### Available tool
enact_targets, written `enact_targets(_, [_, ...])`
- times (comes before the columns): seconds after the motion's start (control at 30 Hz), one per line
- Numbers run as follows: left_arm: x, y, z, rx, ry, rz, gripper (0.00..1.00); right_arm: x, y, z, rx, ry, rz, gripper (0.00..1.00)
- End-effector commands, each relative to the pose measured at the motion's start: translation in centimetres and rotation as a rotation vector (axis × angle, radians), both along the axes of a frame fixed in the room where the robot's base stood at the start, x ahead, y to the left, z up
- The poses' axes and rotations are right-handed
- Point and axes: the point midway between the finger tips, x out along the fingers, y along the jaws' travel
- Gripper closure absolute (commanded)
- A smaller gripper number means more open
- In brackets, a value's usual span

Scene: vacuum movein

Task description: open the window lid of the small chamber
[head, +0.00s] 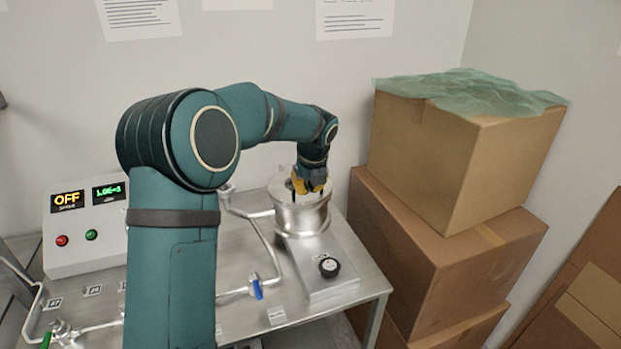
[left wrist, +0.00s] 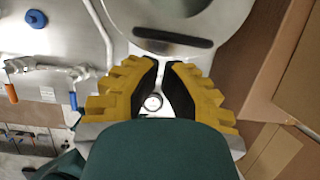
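The small chamber (head: 301,221) is a round steel cylinder with a flange, standing upright on the metal bench. Its window lid is on top and mostly hidden in the head view by my left gripper (head: 310,186), which points down over it. In the left wrist view the round lid (left wrist: 150,18) shows at the top, with a dark bar-shaped handle (left wrist: 172,38) across it. The fingertips of my left gripper (left wrist: 164,64) are just below that handle in the picture. They are close together with a narrow gap and nothing seen between them. Contact is unclear. My right gripper is not in view.
A control box (head: 85,227) reading OFF stands at the bench's left. Steel pipes with a blue-handled valve (head: 257,287) run left of the chamber. A black knob (head: 329,267) sits in front. Stacked cardboard boxes (head: 440,240) stand close on the right.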

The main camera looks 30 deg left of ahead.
Motion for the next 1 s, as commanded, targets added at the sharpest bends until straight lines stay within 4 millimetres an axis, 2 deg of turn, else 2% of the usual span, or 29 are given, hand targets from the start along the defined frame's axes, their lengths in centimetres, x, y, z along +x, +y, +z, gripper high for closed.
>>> enact_targets(0.1, [0.4,0.4,-2.0,-0.001,0.002,0.000,1.00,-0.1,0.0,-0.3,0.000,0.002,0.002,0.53])
enact_targets(0.33, [0.8,0.8,-3.9,-0.001,-0.001,0.000,1.00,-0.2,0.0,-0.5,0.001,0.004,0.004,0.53])
enact_targets(0.77, [0.8,0.9,-4.0,-0.001,0.000,0.000,1.00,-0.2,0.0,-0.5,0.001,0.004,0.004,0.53])
enact_targets(1.0, [0.0,1.0,-2.9,-0.032,0.025,0.001,1.00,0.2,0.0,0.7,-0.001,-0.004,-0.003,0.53])
